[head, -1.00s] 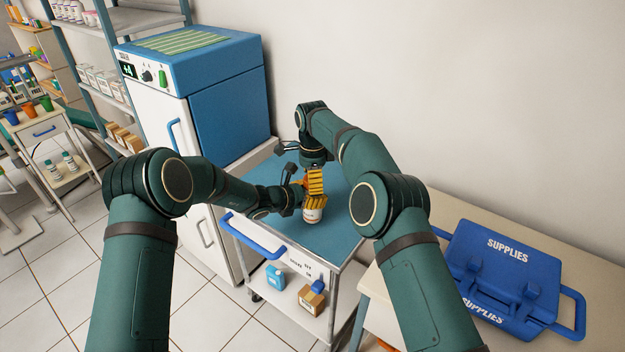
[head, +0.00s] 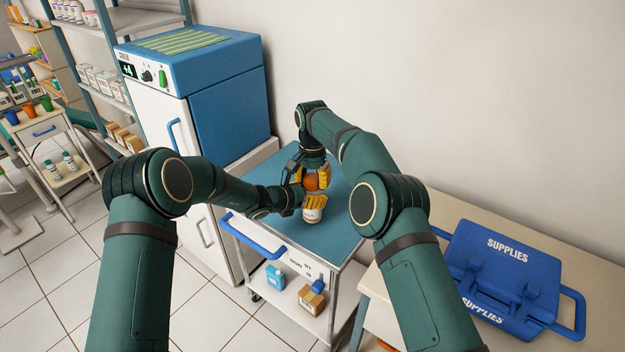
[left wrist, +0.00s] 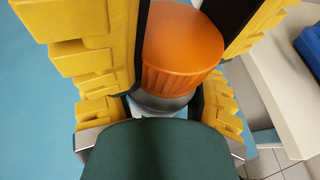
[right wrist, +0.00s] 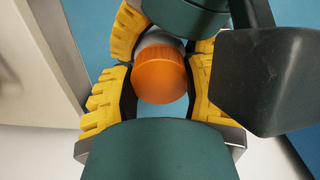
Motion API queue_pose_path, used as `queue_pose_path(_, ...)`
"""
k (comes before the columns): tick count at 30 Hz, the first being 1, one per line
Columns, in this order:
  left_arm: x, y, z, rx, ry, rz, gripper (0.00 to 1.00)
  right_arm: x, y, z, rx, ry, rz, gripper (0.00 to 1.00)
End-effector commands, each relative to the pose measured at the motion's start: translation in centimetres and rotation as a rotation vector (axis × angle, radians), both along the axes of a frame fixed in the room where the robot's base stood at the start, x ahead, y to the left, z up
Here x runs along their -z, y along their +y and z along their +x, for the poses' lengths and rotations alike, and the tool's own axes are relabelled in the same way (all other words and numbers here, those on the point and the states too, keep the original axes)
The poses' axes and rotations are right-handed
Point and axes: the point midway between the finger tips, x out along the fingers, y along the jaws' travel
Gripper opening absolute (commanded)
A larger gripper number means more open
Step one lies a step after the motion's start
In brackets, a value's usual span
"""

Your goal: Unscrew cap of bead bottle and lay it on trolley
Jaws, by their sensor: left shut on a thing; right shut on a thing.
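The bead bottle (head: 312,214) is white with a label and stands upright on the trolley's blue top (head: 335,240). Its ridged orange cap (head: 312,182) shows large in the left wrist view (left wrist: 180,50) and the right wrist view (right wrist: 160,78). A grey band is visible under the cap; I cannot tell whether the two are apart. My left gripper (head: 312,201) comes in from the side and is shut on the bottle, its yellow fingers hiding the upper body. My right gripper (head: 314,175) reaches down from above and is shut on the cap.
The trolley has a blue handle (head: 250,235), and its lower shelf holds a small box (head: 311,299) and a blue container (head: 275,277). A blue-and-white cabinet (head: 225,110) stands at left. A blue supplies case (head: 505,265) lies on the right bench. The trolley top around the bottle looks clear.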

Motion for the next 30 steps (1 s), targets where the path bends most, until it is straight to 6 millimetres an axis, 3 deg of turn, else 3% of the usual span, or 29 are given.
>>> queue_pose_path(6,-0.1,-0.1,0.0,0.001,-0.001,0.0,0.0,0.0,0.1,0.0,-0.162,0.001,0.001,0.06)
queue_pose_path(14,-0.1,-0.1,0.0,0.001,0.0,-0.001,0.0,0.0,0.1,0.0,-0.169,0.001,0.001,0.06)
queue_pose_path(15,-0.1,-0.1,0.0,0.001,0.0,-0.001,0.0,0.0,0.1,0.0,-0.169,0.001,0.001,0.55)
queue_pose_path(17,-0.1,-0.1,0.0,0.001,0.0,-0.001,0.0,0.0,0.1,0.0,-0.168,0.001,0.001,0.76)
queue_pose_path(26,-0.1,-0.1,0.0,0.001,0.0,-0.001,0.0,0.0,0.0,0.0,-0.167,0.001,0.0,0.78)
queue_pose_path(30,-0.1,-0.1,0.0,0.001,0.0,-0.001,0.0,-1.1,0.1,0.0,-0.166,-0.002,0.001,0.78)
